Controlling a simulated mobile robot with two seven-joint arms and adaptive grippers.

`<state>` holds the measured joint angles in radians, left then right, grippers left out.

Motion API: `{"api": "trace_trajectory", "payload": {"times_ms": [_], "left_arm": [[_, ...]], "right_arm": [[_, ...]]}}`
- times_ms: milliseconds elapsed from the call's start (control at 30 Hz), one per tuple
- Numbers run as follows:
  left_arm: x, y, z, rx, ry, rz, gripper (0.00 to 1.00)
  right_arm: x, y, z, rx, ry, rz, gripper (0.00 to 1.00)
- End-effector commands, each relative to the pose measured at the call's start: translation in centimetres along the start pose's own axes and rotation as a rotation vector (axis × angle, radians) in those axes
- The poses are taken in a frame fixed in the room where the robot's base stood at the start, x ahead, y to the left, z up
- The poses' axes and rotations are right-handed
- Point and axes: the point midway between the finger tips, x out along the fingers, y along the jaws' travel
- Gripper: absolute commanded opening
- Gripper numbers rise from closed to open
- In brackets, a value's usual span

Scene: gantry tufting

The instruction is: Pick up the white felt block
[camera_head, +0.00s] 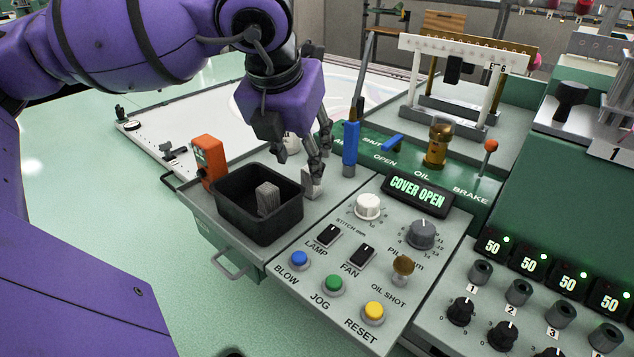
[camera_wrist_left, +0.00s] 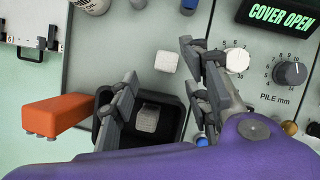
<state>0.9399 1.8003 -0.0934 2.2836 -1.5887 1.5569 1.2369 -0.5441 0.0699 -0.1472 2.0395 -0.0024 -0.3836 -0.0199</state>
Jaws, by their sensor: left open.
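The white felt block (camera_head: 309,184) stands on the grey panel just right of the black tray, partly hidden behind a fingertip of my left gripper (camera_head: 301,167). In the left wrist view the white felt block (camera_wrist_left: 167,60) appears between the open fingers of the left gripper (camera_wrist_left: 159,63), closer to the right fingertip. The fingers are apart and do not hold it. I cannot tell whether the right fingertip touches it. A grey ribbed block (camera_head: 267,199) is inside the black tray (camera_head: 230,220). My right gripper is not in view.
An orange block-shaped tool (camera_head: 208,160) stands left of the tray. A blue-handled tool (camera_head: 350,145) rises close right of the gripper. A white knob (camera_head: 368,206), switches and coloured buttons lie in front on the panel. A white bottle shows behind the gripper.

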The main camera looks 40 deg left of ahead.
Motion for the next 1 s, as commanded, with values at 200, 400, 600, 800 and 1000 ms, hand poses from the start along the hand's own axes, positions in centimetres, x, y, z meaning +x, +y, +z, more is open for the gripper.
{"api": "trace_trajectory", "payload": {"times_ms": [200,400,600,800,1000], "left_arm": [[2.8,-0.6,-0.3,0.002,0.001,-0.004,0.44],[5.2,-0.6,-0.3,0.000,0.000,-0.002,0.44],[5.5,-0.6,-0.3,0.001,-0.001,-0.001,0.44],[5.5,-0.6,-0.3,0.001,-0.001,-0.002,0.27],[5.5,-0.6,-0.3,0.001,-0.001,-0.002,0.05]], "right_arm": [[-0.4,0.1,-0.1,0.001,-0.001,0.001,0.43],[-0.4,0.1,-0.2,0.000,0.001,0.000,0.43],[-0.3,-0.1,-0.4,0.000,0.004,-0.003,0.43],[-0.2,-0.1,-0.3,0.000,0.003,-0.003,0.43],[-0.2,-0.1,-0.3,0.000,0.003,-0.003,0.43]]}}
